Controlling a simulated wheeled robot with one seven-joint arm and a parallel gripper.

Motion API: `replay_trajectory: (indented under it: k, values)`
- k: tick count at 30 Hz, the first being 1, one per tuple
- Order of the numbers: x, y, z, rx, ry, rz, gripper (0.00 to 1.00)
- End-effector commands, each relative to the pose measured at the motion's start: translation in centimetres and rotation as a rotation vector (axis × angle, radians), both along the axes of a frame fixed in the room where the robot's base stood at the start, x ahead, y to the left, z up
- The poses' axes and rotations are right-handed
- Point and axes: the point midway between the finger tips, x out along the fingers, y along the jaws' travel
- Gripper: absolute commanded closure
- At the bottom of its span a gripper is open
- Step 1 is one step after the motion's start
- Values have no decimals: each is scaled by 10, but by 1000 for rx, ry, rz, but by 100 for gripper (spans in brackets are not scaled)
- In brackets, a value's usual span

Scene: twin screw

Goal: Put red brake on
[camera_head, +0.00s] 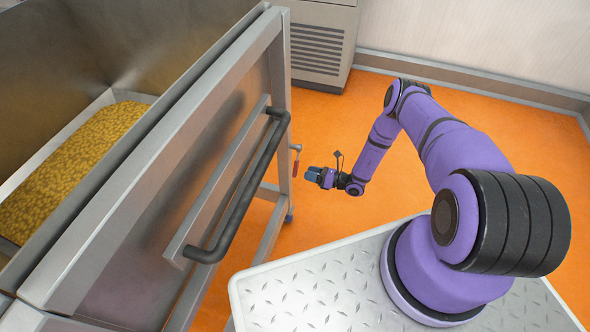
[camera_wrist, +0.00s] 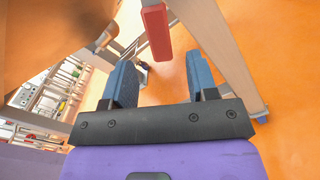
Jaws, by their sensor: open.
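The red brake (camera_head: 295,169) is a small red handle hanging beside the steel leg of the machine frame in the head view. In the wrist view the red brake (camera_wrist: 157,34) is a red block at the top, beyond the fingertips and roughly between their lines. My gripper (camera_head: 312,174) is just to the right of the brake and slightly below it in the head view. It also shows in the wrist view (camera_wrist: 160,76), where its two blue fingers are apart with nothing between them. I see no contact with the brake.
The steel machine (camera_head: 180,160) fills the left, with a black handle bar (camera_head: 240,195) on its side and a hopper of yellow pieces (camera_head: 75,165). A steel leg (camera_wrist: 225,55) stands right of the brake in the wrist view. The orange floor (camera_head: 345,125) is clear around my gripper.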

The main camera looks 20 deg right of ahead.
Motion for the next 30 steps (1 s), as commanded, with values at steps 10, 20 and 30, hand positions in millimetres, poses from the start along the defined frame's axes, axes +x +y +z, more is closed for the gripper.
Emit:
replay_trajectory:
  k: [10, 20, 30]
  values:
    - [32, 45, 0, 0, -1, 2, 47]
    - [41, 56, 0, 0, -1, 1, 47]
    - [40, 56, 1, 0, -1, 1, 88]
